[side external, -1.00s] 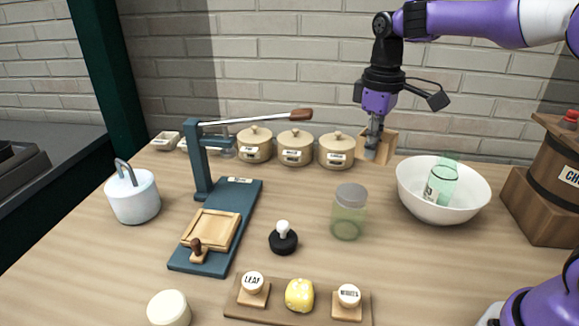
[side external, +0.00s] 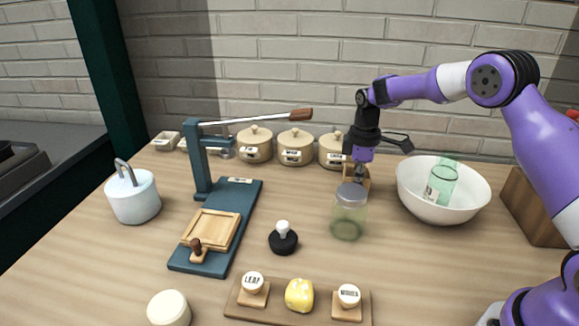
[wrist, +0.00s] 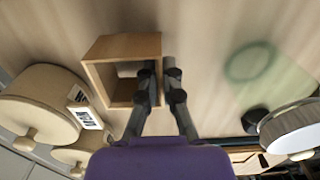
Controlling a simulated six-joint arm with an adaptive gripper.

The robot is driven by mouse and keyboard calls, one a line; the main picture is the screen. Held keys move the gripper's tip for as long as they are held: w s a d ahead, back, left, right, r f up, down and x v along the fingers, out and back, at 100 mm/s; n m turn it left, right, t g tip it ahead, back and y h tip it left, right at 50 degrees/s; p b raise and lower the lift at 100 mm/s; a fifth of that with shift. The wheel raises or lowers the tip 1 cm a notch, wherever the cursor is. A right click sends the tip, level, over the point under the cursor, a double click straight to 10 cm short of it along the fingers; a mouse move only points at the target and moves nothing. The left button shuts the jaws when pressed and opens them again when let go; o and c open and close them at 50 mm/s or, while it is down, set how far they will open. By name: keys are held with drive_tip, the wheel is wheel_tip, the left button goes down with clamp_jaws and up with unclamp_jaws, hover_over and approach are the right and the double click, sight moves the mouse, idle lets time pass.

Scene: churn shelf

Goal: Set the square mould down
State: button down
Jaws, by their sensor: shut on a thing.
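The square mould (wrist: 122,47) is a small open wooden frame. In the wrist view it is at upper left, with its opening facing the camera. My gripper (wrist: 158,75) is shut on the mould's right wall, with one finger inside the frame and one outside. In the side view my gripper (side external: 359,172) holds the mould (side external: 366,183) low behind the glass jar, which hides part of it. I cannot tell whether the mould touches the table.
The lidded glass jar (side external: 348,218) stands in front of the mould. A white bowl (side external: 420,208) holding a green glass is to the right. Lidded crocks (side external: 295,150) stand close on the left. A blue lever press (side external: 247,192) is farther left.

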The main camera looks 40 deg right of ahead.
drive_tip(key=shift+f, duration=0.45)
drive_tip(key=shift+f, duration=0.1)
drive_tip(key=c, duration=1)
unclamp_jaws()
drive_tip(key=shift+c, duration=0.2)
